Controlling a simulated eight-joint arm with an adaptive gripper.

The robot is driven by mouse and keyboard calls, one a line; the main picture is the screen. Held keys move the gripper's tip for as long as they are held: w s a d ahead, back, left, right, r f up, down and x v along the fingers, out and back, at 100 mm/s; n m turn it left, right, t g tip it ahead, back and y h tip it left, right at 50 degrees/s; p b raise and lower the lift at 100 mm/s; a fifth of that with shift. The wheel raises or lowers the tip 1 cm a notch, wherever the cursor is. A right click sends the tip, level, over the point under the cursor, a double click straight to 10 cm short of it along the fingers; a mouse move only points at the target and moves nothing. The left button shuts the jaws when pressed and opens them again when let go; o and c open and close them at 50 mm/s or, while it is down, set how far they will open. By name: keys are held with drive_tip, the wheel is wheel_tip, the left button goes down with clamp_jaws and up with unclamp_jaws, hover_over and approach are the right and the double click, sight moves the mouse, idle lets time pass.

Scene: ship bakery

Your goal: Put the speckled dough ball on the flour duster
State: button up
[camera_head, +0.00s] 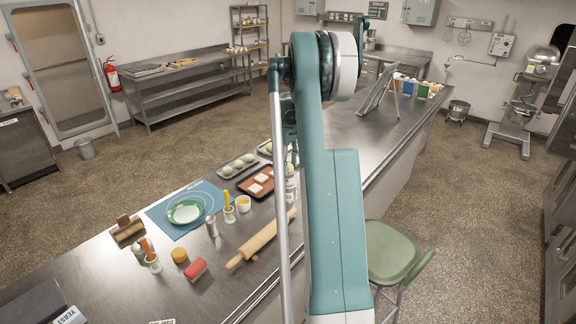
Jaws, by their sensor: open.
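Several pale dough balls (238,165) sit on a grey tray (226,173) on the long steel counter. They are too small here to tell whether one is speckled. I cannot tell for sure which thing is the flour duster. A small metal shaker (211,228) stands right of the blue mat, and a brown wooden tool with a dark handle (126,229) lies at the mat's left. My teal arm rises through the middle of the view and hides part of the counter. My gripper does not show clearly.
A green-rimmed plate (186,211) lies on the blue mat (160,212).

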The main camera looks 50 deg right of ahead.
drive_tip(key=shift+r, duration=0.15)
wheel_tip(320, 180, up, 12)
drive_tip(key=shift+b, duration=0.45)
idle(0.8)
drive_tip(key=shift+a, duration=0.1)
drive_tip(key=s+a+r+t, duration=0.1)
drive_tip(key=a+r, duration=0.3)
drive_tip(key=a, duration=0.9)
drive_tip(key=s+a+r+t+h, duration=0.1)
drive_tip(key=a+r, duration=0.3)
drive_tip(key=a, duration=0.9)
drive_tip(key=s+a+r+t, duration=0.15)
drive_tip(key=a+r, duration=0.25)
drive_tip(key=a, duration=1)
drive_tip(key=s+a+f+t, duration=0.2)
drive_tip(key=s+a+f, duration=0.2)
drive_tip(key=s+a, duration=0.7)
drive_tip(key=s+a+f+t+y, duration=0.1)
drive_tip(key=s+a+f, duration=0.3)
drive_tip(key=s+a, duration=0.7)
drive_tip(key=a, duration=0.4)
drive_tip(key=shift+a+f+t, duration=0.35)
drive_tip(key=shift+f, duration=0.05)
